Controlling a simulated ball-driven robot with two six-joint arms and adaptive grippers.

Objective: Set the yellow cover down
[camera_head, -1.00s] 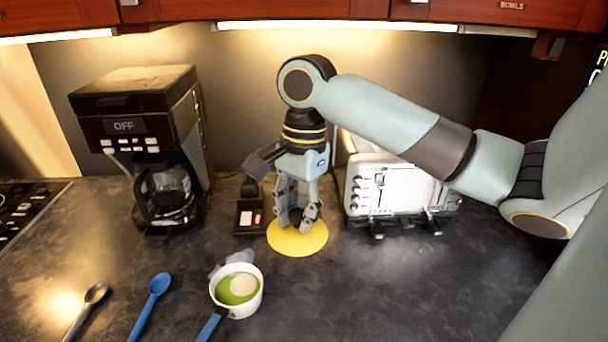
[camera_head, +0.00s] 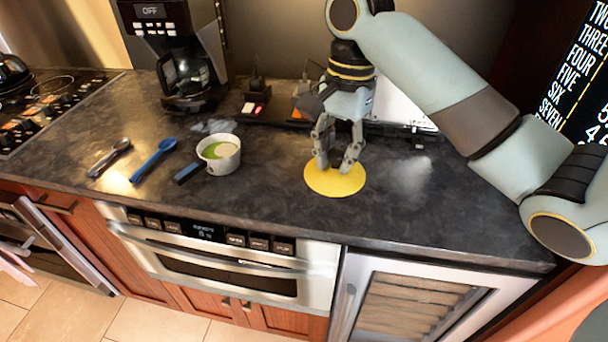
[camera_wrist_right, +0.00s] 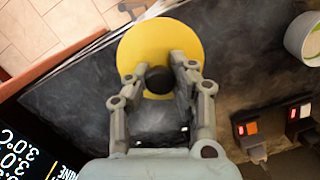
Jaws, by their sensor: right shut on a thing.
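The yellow cover (camera_head: 334,181) is a flat round disc with a dark knob. It is at the dark countertop, right of the white pan, and I cannot tell whether it touches the counter. My right gripper (camera_head: 337,166) points down over the cover's middle, its fingers closed on the knob. In the right wrist view the cover (camera_wrist_right: 158,42) spreads beyond the fingertips, and the dark knob (camera_wrist_right: 187,75) sits between the fingers of the right gripper (camera_wrist_right: 170,78). My left gripper is not in view.
A white pan (camera_head: 228,162) with green contents stands left of the cover. A blue spoon (camera_head: 153,158) and a dark spoon (camera_head: 108,158) lie farther left. A coffee maker (camera_head: 185,60) and switch box (camera_head: 256,101) stand behind. Counter (camera_head: 420,205) is clear to the right.

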